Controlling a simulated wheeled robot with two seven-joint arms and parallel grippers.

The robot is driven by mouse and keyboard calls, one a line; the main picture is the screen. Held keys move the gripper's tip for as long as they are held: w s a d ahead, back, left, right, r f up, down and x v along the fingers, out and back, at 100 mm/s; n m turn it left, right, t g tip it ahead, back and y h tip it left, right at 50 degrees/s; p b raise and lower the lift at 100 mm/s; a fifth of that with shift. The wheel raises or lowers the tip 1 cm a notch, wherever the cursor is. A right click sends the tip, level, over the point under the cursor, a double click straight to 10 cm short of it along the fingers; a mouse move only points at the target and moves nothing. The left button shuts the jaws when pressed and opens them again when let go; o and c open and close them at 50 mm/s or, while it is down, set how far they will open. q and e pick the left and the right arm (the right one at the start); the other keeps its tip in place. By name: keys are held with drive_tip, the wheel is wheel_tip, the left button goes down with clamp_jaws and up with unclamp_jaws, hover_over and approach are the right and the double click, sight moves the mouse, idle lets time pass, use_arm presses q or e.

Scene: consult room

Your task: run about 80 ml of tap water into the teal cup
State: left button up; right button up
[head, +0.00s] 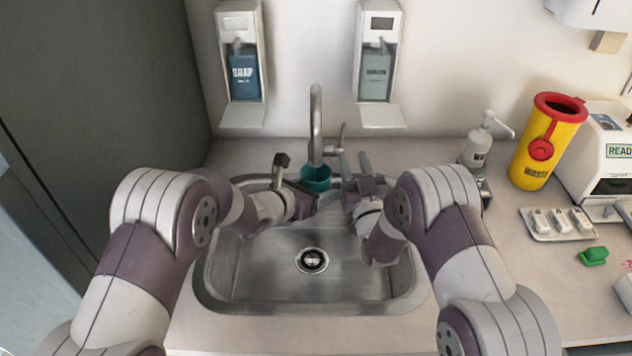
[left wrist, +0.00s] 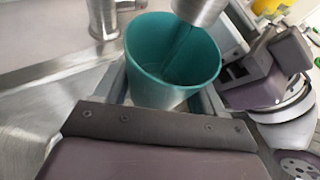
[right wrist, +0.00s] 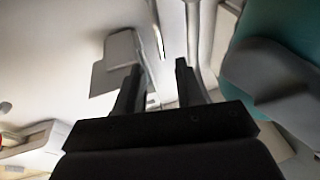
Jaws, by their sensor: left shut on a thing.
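The teal cup (head: 316,179) is held under the tap spout (head: 316,120), over the sink's back edge. My left gripper (head: 304,186) is shut on it. In the left wrist view the cup (left wrist: 160,80) sits between the fingers, slightly tilted in the picture, with the spout end (left wrist: 199,8) over its rim. A darker streak shows inside the cup; I cannot tell whether it is water. The water level is unclear. My right gripper (head: 355,163) is open just in front of the tap lever (head: 342,136). Its spread fingers (right wrist: 158,82) show in the right wrist view.
The steel sink (head: 240,293) is below, with a drain (head: 311,261). Two wall dispensers (head: 241,75) (head: 377,75) hang behind. A pump bottle (head: 478,148), a yellow sharps bin (head: 545,145) and a tray (head: 535,232) stand at the right. The sink's front is clear.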

sight(340, 139)
idle(0.8)
use_arm(q)
drive_tip(key=s+a, duration=0.4)
drive_tip(key=s, duration=0.1)
drive_tip(key=shift+s+a, duration=0.3)
drive_tip(key=shift+s, duration=0.05)
use_arm(e)
drive_tip(key=shift+r, duration=0.15)
drive_tip(key=c, duration=0.5)
drive_tip(key=n, duration=0.2)
drive_tip(key=s+n, duration=0.1)
drive_tip(key=n, duration=0.1)
drive_tip(key=s+n, duration=0.1)
drive_tip(key=n, duration=0.1)
drive_tip(key=shift+s+d+r, duration=0.1)
drive_tip(key=shift+s+d, duration=0.1)
drive_tip(key=shift+d, duration=0.05)
clamp_jaws()
drive_tip(key=w+a+r+n, duration=0.1)
drive_tip(key=w+r+n, duration=0.1)
drive_tip(key=w+n, duration=0.6)
drive_tip(key=n, duration=0.4)
drive_tip(key=shift+w+a+n, duration=0.2)
drive_tip(key=shift+a+n, duration=0.15)
drive_tip(key=shift+n, duration=0.05)
